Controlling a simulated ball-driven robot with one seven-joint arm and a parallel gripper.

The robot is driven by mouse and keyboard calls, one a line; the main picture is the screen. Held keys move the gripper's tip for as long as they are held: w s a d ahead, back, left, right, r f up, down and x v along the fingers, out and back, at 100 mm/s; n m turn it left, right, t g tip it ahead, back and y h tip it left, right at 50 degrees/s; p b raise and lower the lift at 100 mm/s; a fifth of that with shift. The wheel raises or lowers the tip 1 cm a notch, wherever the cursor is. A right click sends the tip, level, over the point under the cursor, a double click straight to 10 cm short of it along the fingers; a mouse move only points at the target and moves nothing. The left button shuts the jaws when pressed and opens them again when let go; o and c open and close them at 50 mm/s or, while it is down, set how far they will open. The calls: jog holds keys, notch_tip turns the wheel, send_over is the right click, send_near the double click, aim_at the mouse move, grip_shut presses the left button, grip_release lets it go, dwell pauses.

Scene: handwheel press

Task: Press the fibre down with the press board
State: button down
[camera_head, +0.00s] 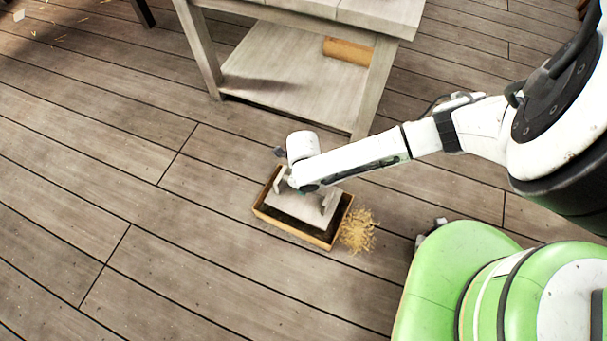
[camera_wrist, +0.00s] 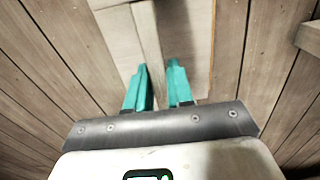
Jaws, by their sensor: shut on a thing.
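A pale grey press board (camera_head: 312,206) with raised pieces on top is over the open wooden box (camera_head: 265,214) on the floor. A dark gap shows between the board and the box's near wall. My gripper (camera_wrist: 159,82) has teal fingers either side of the board's upright handle strip (camera_wrist: 148,35), shut on it. In the head view my wrist hides part of the board's left end. Loose straw-coloured fibre (camera_head: 358,231) lies on the floor against the box's right end. Any fibre under the board is hidden, and I cannot tell whether the board touches it.
A pale wooden table (camera_head: 290,78) with a low shelf stands behind the box; a brown roll-like object (camera_head: 348,51) lies on that shelf. A table leg (camera_head: 375,90) is near my arm. The plank floor left of the box is clear.

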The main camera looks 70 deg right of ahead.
aim_at(303, 199)
jog(key=shift+f+b, duration=3.35)
jog(key=shift+f, duration=0.9)
jog(key=shift+f+b, duration=0.85)
jog(key=shift+f, duration=0.2)
jog(key=shift+s+f+b, duration=0.1)
jog(key=shift+f+b, duration=0.2)
jog(key=shift+f, duration=1.1)
jog(key=shift+r, duration=0.15)
notch_tip(303, 199, up, 11)
jog(key=p, duration=1)
jog(key=shift+r, duration=0.15)
